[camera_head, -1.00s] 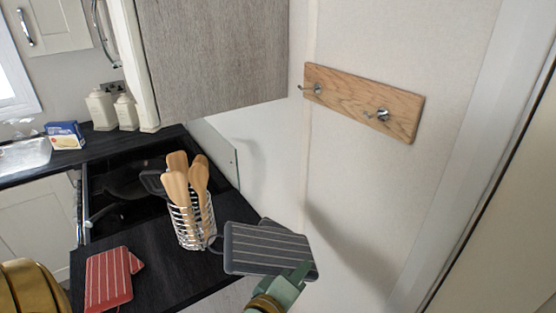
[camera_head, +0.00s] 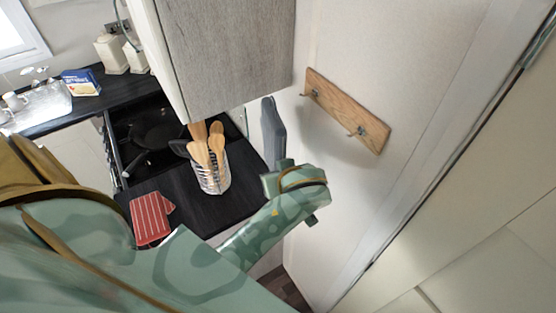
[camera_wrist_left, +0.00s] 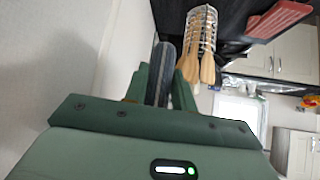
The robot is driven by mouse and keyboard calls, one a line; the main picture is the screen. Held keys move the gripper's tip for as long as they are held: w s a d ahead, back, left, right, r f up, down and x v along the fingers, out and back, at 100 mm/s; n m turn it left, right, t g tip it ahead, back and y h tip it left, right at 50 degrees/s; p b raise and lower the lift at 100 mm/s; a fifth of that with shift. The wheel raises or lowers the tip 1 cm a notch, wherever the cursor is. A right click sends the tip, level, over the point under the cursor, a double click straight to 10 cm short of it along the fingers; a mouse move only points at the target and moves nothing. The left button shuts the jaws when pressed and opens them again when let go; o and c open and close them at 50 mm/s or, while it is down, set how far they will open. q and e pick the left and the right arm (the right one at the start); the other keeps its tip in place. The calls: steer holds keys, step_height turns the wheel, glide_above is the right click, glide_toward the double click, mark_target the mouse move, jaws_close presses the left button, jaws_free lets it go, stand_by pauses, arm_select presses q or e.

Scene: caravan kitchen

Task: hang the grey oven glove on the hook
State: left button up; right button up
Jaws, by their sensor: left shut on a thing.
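The grey oven glove (camera_head: 272,133) is upright and nearly edge-on in the head view, between the grey cupboard and the wall. My left gripper (camera_head: 280,170) is shut on its lower end. In the left wrist view the glove (camera_wrist_left: 163,62) stands as a narrow dark shape between the green fingers (camera_wrist_left: 160,88). A wooden rail (camera_head: 340,107) on the wall carries two metal hooks, a left hook (camera_head: 314,92) and a right hook (camera_head: 360,131). The glove is left of the rail and apart from both hooks. My right gripper is not in view.
The grey wall cupboard (camera_head: 225,55) hangs close to the glove's left. A wire holder with wooden utensils (camera_head: 212,175) and a red striped cloth item (camera_head: 152,218) are on the black worktop (camera_head: 190,205). The wall around the rail is clear.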

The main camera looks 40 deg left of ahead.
arm_select(q)
steer(key=w+d+f, duration=0.2)
steer(key=w+d, duration=0.1)
steer(key=w, duration=0.5)
steer(key=shift+d, duration=0.25)
stand_by(0.4)
steer(key=shift+w, duration=0.1)
stand_by(0.4)
steer(key=o, duration=1.1)
